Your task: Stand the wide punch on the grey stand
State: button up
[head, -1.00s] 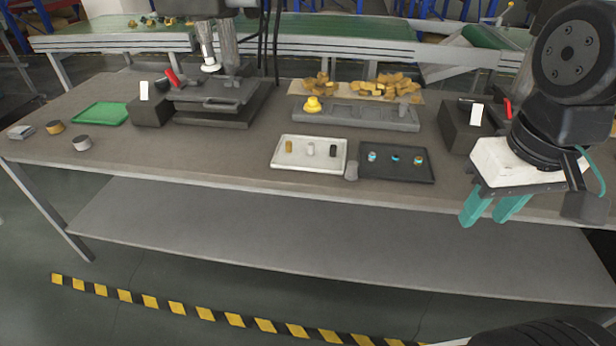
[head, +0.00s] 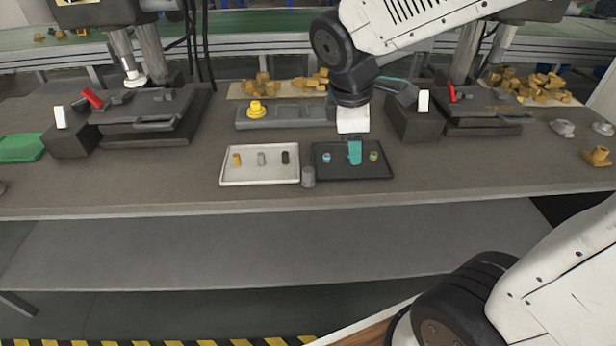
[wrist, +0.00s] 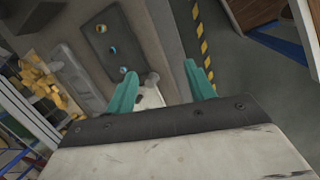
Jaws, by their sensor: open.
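A dark tray (head: 345,175) holds small coloured pieces, including a blue-and-white one (head: 326,157) and an orange-and-blue one (head: 374,156). The wrist view shows three pieces there, including a middle one (wrist: 112,50), hidden behind my gripper in the head view. I cannot tell which piece is the wide punch. A short grey cylinder (head: 308,177) between the trays looks like the grey stand; it also shows in the wrist view (wrist: 152,78). My gripper (head: 355,152), with teal fingers, points down in front of the dark tray's middle, apparently above it. It is open and empty (wrist: 160,70).
A white tray (head: 235,181) with three small cylinders lies to the left. A long grey recessed block (head: 285,118) with a yellow piece (head: 256,109) stands behind. Dark machines (head: 150,115) stand on both sides. The table's front strip is clear.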

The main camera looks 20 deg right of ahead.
jog(key=w+a+f+n, duration=0.2)
jog(key=w+f+n, duration=0.3)
jog(key=w+n, duration=0.15)
jog(key=n+t, duration=0.1)
jog(key=n, duration=0.6)
send_over(308, 169)
jog(key=s+a, duration=0.2)
notch_tip(308, 169, down, 7)
jog(key=shift+h, duration=0.4)
jog(key=x, duration=0.7)
jog(key=shift+w+f, duration=0.1)
jog(key=shift+f, duration=0.05)
grip_shut()
